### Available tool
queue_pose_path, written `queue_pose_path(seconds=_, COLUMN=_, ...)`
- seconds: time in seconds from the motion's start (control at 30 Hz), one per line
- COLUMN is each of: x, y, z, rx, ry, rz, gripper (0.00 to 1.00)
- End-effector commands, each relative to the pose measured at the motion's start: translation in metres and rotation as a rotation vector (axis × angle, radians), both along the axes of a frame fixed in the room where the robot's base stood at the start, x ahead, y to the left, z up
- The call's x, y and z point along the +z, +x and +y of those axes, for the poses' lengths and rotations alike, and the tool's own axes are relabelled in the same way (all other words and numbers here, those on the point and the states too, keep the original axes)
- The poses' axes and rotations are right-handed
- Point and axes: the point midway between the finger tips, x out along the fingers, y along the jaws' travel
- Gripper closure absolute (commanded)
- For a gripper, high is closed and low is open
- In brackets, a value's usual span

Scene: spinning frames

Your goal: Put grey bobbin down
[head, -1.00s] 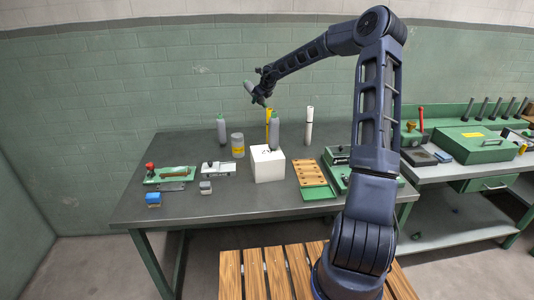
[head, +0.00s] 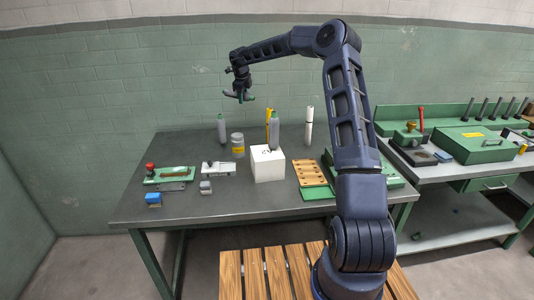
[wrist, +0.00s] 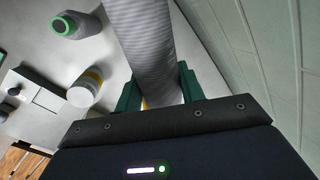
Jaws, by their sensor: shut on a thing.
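My gripper (head: 241,96) is raised in the air above the back left of the workbench (head: 230,190). In the wrist view its green fingers (wrist: 158,90) are shut on a grey ribbed bobbin (wrist: 145,45), which runs up past the top edge of the picture. In the head view the held bobbin looks small and lies roughly level. A grey bobbin with a green tip (head: 221,130) stands upright on the bench below. Another one (head: 274,132) stands on or just behind the white box (head: 269,167); I cannot tell which.
A jar with a yellow band (head: 238,145) stands beside the left bobbin. A white tube (head: 309,127), a wooden pegboard (head: 308,173), a red-knobbed green tool (head: 165,175) and a blue block (head: 153,199) also sit on the bench. The front left of the bench has bare room.

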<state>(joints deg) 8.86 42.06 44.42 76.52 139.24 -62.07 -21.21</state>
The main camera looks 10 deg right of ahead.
Motion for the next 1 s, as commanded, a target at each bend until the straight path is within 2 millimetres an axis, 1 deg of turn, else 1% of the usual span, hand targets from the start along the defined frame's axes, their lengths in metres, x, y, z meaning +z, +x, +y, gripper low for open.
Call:
queue_pose_path(seconds=0.3, x=0.002, y=-0.017, z=0.000, rx=0.135, ry=-0.265, rz=0.105, gripper=0.90)
queue_pose_path(seconds=0.6, x=0.005, y=-0.030, z=-0.001, rx=0.245, ry=-0.484, rz=0.168, gripper=0.90)
queue_pose_path(seconds=1.0, x=0.006, y=-0.037, z=-0.003, rx=0.312, ry=-0.619, rz=0.190, gripper=0.90)
